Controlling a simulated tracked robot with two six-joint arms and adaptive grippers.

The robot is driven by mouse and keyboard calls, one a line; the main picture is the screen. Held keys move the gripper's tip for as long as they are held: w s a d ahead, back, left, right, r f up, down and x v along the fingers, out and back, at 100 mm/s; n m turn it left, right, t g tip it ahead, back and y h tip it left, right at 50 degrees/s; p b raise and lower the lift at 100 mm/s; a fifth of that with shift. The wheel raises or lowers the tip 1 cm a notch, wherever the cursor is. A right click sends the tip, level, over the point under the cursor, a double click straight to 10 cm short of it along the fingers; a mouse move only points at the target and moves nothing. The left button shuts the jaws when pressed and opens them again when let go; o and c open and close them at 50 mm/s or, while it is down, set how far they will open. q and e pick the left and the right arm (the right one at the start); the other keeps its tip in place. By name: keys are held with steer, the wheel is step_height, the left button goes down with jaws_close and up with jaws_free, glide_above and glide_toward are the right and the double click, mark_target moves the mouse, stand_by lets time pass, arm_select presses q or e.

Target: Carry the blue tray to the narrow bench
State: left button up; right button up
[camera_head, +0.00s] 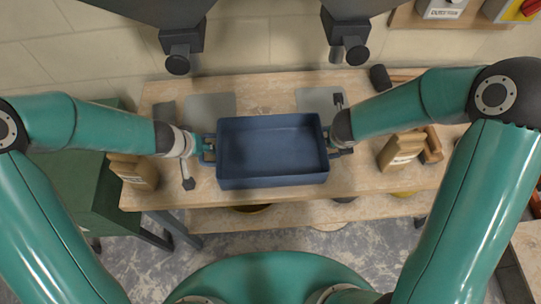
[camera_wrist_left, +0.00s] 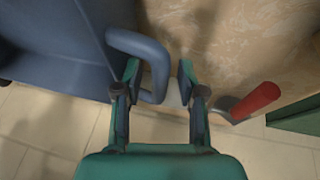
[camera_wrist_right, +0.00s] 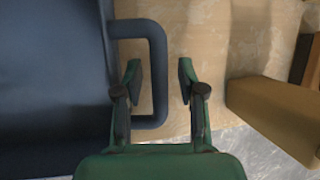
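The blue tray (camera_head: 272,183) is empty and appears to rest on the wooden bench (camera_head: 350,185). My left gripper (camera_head: 208,149) is at the tray's left handle. In the left wrist view this handle (camera_wrist_left: 158,60) has its outer bar between my open fingers (camera_wrist_left: 159,75), with no clear grip on it. My right gripper (camera_head: 338,144) is at the right handle. In the right wrist view that handle (camera_wrist_right: 158,60) has its bar between my open fingers (camera_wrist_right: 159,78), with gaps showing.
A red-handled tool (camera_wrist_left: 258,100) lies near my left gripper. A green cabinet (camera_head: 80,195) is at the left. Grey plates lie behind the tray.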

arm_select(q)
steer(key=v, duration=1.1)
steer(key=shift+r, duration=0.4)
arm_select(e)
steer(key=v, duration=1.2)
arm_select(q)
steer(key=shift+s+a, duration=0.1)
